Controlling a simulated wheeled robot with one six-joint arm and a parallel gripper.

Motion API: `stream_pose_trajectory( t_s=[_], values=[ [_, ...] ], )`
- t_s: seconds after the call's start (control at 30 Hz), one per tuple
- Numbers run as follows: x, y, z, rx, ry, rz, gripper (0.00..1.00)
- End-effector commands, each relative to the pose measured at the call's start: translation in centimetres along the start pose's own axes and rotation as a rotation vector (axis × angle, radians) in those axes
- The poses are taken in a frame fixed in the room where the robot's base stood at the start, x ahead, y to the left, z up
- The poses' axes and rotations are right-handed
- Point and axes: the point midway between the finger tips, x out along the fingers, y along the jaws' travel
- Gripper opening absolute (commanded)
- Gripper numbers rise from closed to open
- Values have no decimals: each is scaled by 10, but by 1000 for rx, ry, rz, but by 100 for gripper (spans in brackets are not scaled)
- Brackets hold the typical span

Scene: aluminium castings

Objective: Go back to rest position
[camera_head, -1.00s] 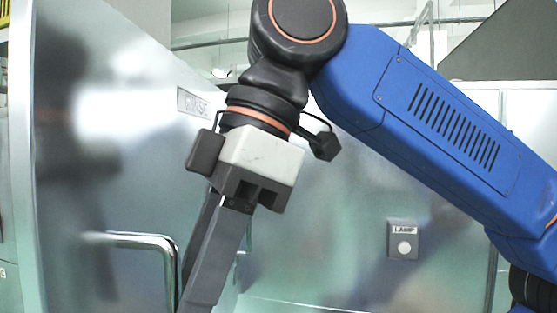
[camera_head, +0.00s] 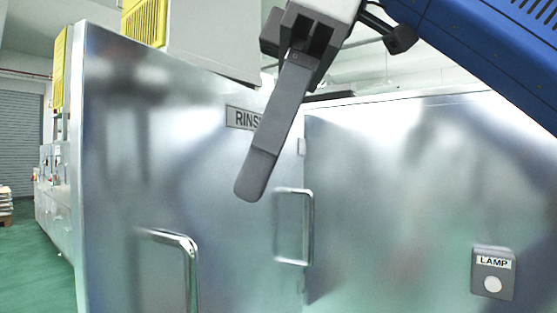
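My gripper (camera_head: 265,165) hangs down from the top middle of the head view. Its long grey finger points down and to the left, in front of the metal cabinet (camera_head: 180,200). I see one finger clearly, with a second part mostly hidden behind it, so the gap between them does not show. Nothing is seen in the gripper. My blue arm runs along the top right.
The cabinet carries a partly covered RINSE sign (camera_head: 240,118), a left handle (camera_head: 190,270), a middle handle (camera_head: 308,228) and a LAMP button box (camera_head: 493,273). Green floor (camera_head: 38,270) is open at the far left. A shutter (camera_head: 22,118) stands behind.

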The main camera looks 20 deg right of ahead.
Motion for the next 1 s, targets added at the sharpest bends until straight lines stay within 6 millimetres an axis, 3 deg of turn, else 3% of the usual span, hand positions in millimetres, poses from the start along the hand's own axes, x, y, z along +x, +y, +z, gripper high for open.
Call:
stream_pose_trajectory(
  t_s=[0.43, 0.57, 0.77, 1.0],
  values=[
    [0, 0, 0, 1, -1, 0, 30],
    [9, 6, 1, 28, -3, 9, 30],
    [63, 40, 12, 183, -2, 66, 30],
    [148, 94, 50, 418, 3, 160, 30]
  ],
)
